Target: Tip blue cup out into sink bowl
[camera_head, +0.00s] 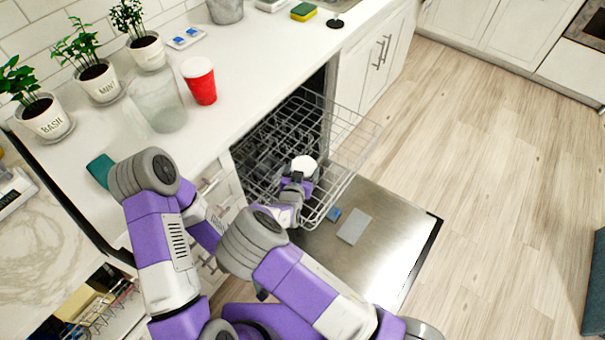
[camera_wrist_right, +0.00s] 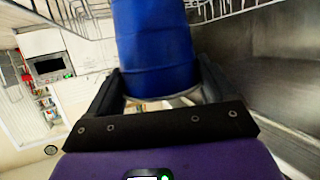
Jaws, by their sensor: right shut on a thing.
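The blue cup (camera_wrist_right: 153,45) fills the middle of the right wrist view, between the two dark fingers of my right gripper (camera_wrist_right: 165,88), which is shut on it. In the head view my right gripper (camera_head: 300,176) is over the pulled-out dishwasher rack, with a white round shape at its end. I cannot tell whether that shape is part of the cup, and no blue of the cup shows clearly there. My left gripper is not in view.
The dishwasher rack (camera_head: 347,148) and its lowered door (camera_head: 385,245) stick out in front of the counter. A red cup (camera_head: 200,82), a glass jar (camera_head: 160,105) and potted herbs (camera_head: 98,80) stand on the counter. A sponge (camera_head: 304,11) lies near the sink.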

